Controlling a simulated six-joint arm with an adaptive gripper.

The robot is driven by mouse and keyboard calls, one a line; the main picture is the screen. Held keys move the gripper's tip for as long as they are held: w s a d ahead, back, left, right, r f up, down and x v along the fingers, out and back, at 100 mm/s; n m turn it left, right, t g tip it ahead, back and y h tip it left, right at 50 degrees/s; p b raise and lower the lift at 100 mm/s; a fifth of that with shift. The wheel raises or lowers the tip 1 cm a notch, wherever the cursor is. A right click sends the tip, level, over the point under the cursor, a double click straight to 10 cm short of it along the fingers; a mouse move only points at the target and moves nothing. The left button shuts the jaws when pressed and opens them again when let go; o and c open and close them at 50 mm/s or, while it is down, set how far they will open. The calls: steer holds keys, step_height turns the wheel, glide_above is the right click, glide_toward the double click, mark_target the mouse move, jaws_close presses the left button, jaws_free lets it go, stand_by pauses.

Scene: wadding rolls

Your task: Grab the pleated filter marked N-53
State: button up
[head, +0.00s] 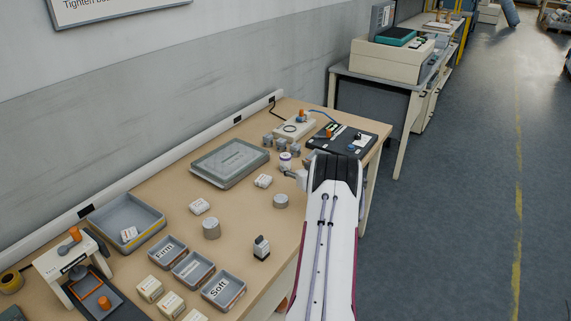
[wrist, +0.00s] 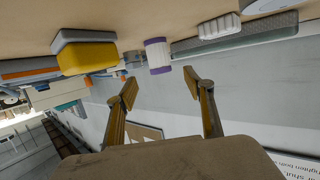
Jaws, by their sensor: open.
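A white cylinder with purple end bands (head: 285,160) stands on the workbench, left of my arm's end; it also shows in the wrist view (wrist: 158,55), beyond the gap between my fingers. White ribbed blocks lie nearby, one closer (head: 263,181) and one farther left (head: 200,206); a ribbed white piece shows in the wrist view (wrist: 219,27). I cannot read N-53 on any of them. My gripper (wrist: 160,86) is open and empty, its fingers apart and not touching the cylinder. In the head view my arm hides most of it.
The wooden workbench (head: 180,229) holds a grey tray (head: 231,161), several small grey blocks, metal cylinders (head: 211,228) and labelled bins (head: 193,269). A yellow and grey block (wrist: 86,55) is left of the cylinder in the wrist view. A black board (head: 343,140) lies beyond my arm.

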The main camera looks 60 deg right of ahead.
mark_target(288, 161)
steer(key=shift+w, duration=0.1)
steer(key=shift+x, duration=1.25)
steer(key=shift+w+d, duration=0.1)
steer(key=shift+d, duration=0.05)
steer(key=shift+x, duration=2.4)
steer(key=shift+d, duration=0.1)
steer(key=c, duration=1.2)
